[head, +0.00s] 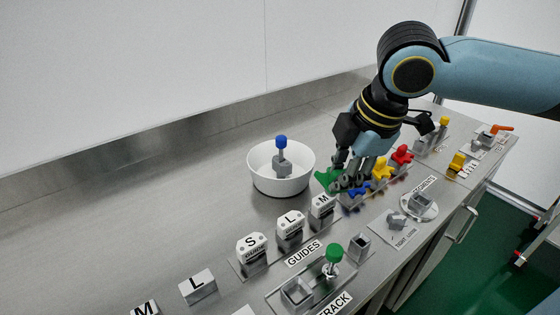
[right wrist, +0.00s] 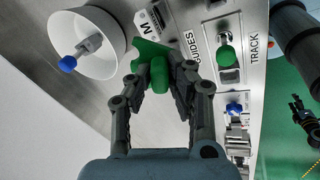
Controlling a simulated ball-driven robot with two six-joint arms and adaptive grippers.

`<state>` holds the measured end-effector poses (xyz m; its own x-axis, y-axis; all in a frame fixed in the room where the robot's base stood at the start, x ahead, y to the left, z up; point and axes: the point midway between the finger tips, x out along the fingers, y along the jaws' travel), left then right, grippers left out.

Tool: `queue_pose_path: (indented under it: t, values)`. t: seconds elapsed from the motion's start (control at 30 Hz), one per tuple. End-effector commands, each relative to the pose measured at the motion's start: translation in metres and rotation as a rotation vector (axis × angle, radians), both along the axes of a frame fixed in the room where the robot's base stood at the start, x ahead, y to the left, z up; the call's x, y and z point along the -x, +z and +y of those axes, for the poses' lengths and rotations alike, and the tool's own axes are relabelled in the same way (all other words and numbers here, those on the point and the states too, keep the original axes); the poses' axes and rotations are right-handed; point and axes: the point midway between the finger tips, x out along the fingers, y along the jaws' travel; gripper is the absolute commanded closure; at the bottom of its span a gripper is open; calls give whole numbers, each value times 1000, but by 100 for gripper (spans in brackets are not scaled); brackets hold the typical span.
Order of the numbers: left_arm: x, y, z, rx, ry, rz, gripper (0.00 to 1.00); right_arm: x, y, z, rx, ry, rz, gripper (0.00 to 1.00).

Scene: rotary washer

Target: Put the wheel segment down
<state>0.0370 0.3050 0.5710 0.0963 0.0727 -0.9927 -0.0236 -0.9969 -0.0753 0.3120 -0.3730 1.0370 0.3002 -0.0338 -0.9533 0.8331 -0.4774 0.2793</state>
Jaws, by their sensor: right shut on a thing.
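The wheel segment is a green piece with a rounded green knob, seen in the head view (head: 326,178) and the right wrist view (right wrist: 150,52). My right gripper (head: 350,180) is shut on it by the green knob, which is between the fingertips in the right wrist view (right wrist: 159,78). The gripper points down over the counter, right of the white bowl. The fingers hide part of the segment, and I cannot tell whether it touches the counter. A small dark shape (right wrist: 301,108) over the green floor may be my left gripper; its jaws are unclear.
The white bowl (head: 256,182) holds a grey piece with a blue knob (head: 281,142). Blue (head: 358,189), yellow (head: 381,168) and red (head: 402,155) pieces stand close by the right gripper. White guide blocks (head: 290,228) and a green-knobbed track piece (head: 333,254) stand toward the front. The counter left of the bowl is clear.

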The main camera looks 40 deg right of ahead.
Motion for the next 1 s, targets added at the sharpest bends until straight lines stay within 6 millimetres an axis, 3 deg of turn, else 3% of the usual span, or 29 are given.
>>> queue_pose_path:
  t: [0.2,0.5,0.6,0.7,0.93,1.0]
  values:
    - [0,-6,0,-1,0,0,49,-53,1,-3,-12,-5,-5,100]
    - [-1,1,1,-2,-1,-1,49,-132,3,-12,-8,-2,1,100]
    - [-1,-2,2,-2,-1,-1,49,-133,-24,-13,-6,0,8,100]
    - [-3,-2,2,-2,-1,-3,49,-138,-39,-15,-4,0,6,100]
    - [-2,-3,2,-2,-1,-3,49,-144,-59,-15,-3,1,5,100]
    - [-3,3,2,-2,-1,-4,49,-153,-53,-16,-10,-3,55,100]
